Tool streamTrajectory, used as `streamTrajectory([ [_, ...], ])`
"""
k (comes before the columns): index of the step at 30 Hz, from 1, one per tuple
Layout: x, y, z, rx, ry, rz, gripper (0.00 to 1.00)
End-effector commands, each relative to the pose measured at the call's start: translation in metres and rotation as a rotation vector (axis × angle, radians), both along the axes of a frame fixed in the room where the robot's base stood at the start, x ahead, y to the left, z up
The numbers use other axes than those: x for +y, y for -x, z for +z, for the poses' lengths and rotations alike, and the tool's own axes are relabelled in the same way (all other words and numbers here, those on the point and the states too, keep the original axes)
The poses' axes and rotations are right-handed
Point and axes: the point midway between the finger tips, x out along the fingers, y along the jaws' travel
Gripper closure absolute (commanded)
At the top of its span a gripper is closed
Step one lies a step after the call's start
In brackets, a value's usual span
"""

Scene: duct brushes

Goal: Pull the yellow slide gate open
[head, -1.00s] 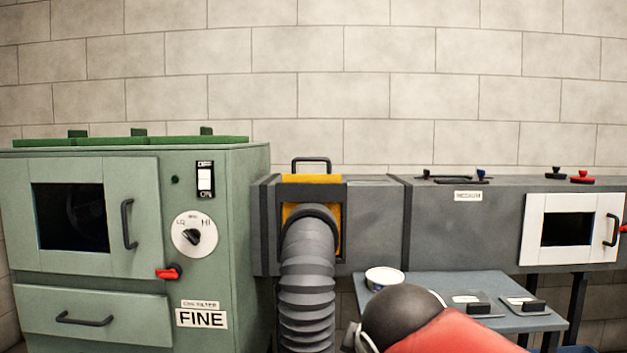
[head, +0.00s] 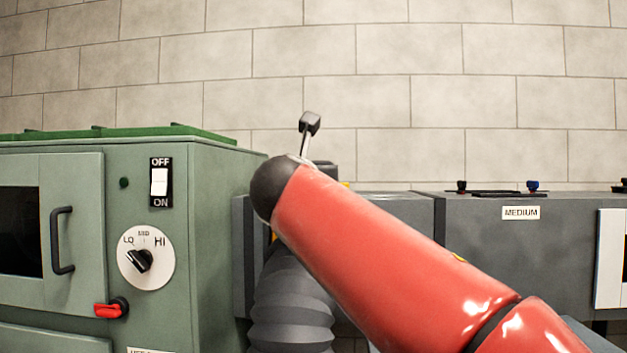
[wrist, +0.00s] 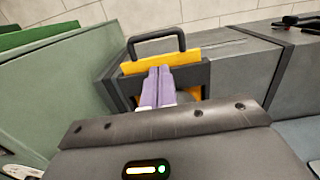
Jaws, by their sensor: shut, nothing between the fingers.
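The yellow slide gate (wrist: 130,77) sits in a dark frame on the grey duct, its yellow top edge showing in the wrist view. A black U-shaped handle (wrist: 157,40) rises from that edge. My gripper (wrist: 159,70) has its two lilac fingers pressed together, with nothing between them. The tips point at the gate just below the handle; I cannot tell whether they touch it. In the head view my red arm covers nearly all of the gate, leaving a small yellow sliver (head: 346,184). The fingers are hidden there.
A green cabinet (head: 220,220) with a dial and switch stands close on the left. A grey ribbed hose (head: 290,310) hangs below the gate. The grey duct (head: 470,240) marked MEDIUM runs right.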

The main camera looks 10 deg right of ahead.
Motion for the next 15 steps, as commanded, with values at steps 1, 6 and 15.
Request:
streamTrajectory([
  [1, 0.000, 0.000, 0.000, 0.001, -0.001, 0.000, 1.00],
  [6, -0.001, -0.001, 0.000, 0.001, -0.004, -0.001, 1.00],
  [15, -0.012, -0.040, 0.003, 0.005, -0.002, -0.003, 1.00],
])
